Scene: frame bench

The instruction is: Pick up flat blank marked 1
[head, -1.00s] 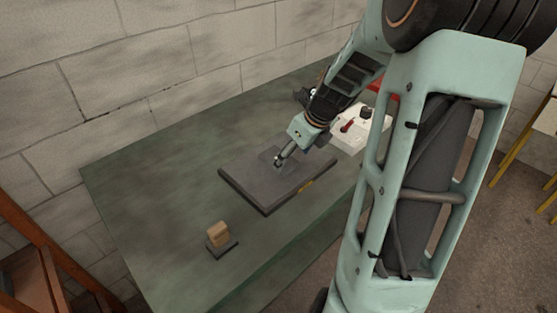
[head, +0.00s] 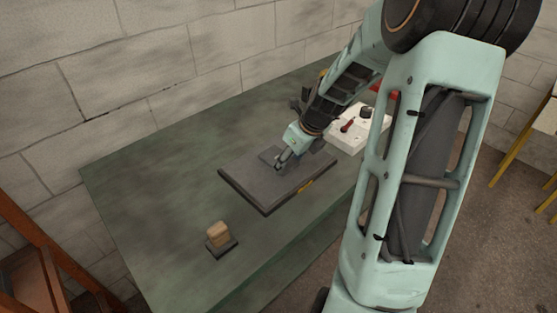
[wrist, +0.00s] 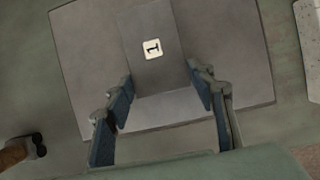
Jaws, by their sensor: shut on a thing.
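The flat blank marked 1 (wrist: 160,70) is a grey plate with a white label reading 1. It lies between my gripper's two fingers in the wrist view, and they press on its two sides. My gripper (wrist: 160,100) is shut on the blank. In the head view my gripper (head: 282,161) is over the dark slab on the bench, with the blank (head: 268,154) partly hidden by it. I cannot tell for certain whether the blank is clear of the slab.
The dark slab (head: 250,192) lies on the green bench (head: 150,170). A wood-topped block (head: 218,235) stands nearer the bench's front left. A white box with a red part (head: 345,140) is at the right. The bench's left side is clear.

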